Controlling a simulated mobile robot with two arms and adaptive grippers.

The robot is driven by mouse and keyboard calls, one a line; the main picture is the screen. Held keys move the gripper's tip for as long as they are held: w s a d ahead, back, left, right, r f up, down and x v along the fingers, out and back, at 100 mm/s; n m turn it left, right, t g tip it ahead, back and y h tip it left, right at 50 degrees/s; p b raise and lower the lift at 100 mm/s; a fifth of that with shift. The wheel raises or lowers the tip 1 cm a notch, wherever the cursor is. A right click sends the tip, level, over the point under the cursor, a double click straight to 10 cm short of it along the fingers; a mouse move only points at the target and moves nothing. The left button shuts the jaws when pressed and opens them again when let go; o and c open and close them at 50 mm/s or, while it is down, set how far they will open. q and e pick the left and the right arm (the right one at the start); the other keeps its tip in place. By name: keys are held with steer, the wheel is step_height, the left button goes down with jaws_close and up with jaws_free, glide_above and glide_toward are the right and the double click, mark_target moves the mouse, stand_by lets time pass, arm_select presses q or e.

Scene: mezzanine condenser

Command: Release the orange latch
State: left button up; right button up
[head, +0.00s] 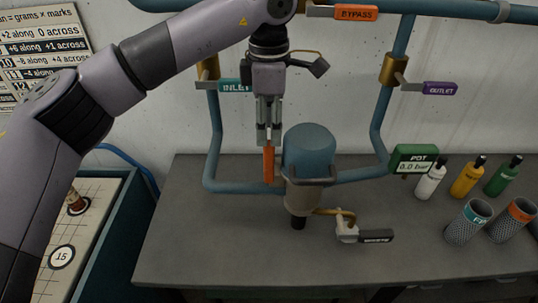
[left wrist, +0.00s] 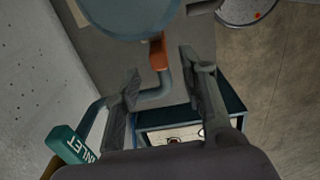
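The orange latch (head: 268,163) is a narrow upright bar on the left side of the blue-topped canister (head: 308,150), in the middle of the bench. My left gripper (head: 268,138) points down at the top of the latch, fingers overlapping in the head view. In the left wrist view the fingers (left wrist: 158,70) are apart with a clear gap. The orange latch (left wrist: 158,50) shows near the fingertips, between them in the picture and not gripped. I cannot tell whether the fingers touch it. My right gripper is not in view.
Blue pipes run beside the canister, with teal INLET (head: 235,85), purple OUTLET (head: 440,88) and orange BYPASS (head: 342,12) handles. A black-handled drain valve (head: 375,236) sits at front. Bottles (head: 466,178) and mesh cylinders (head: 468,222) stand right. The bench's front left (head: 205,235) is clear.

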mark_target(269, 159)
arm_select(q)
step_height(269, 159, down, 9)
steer(key=shift+w+r+p, duration=0.1)
steer(key=shift+p, duration=0.85)
steer(key=shift+f, duration=0.35)
steer(key=c, duration=0.8)
jaws_close()
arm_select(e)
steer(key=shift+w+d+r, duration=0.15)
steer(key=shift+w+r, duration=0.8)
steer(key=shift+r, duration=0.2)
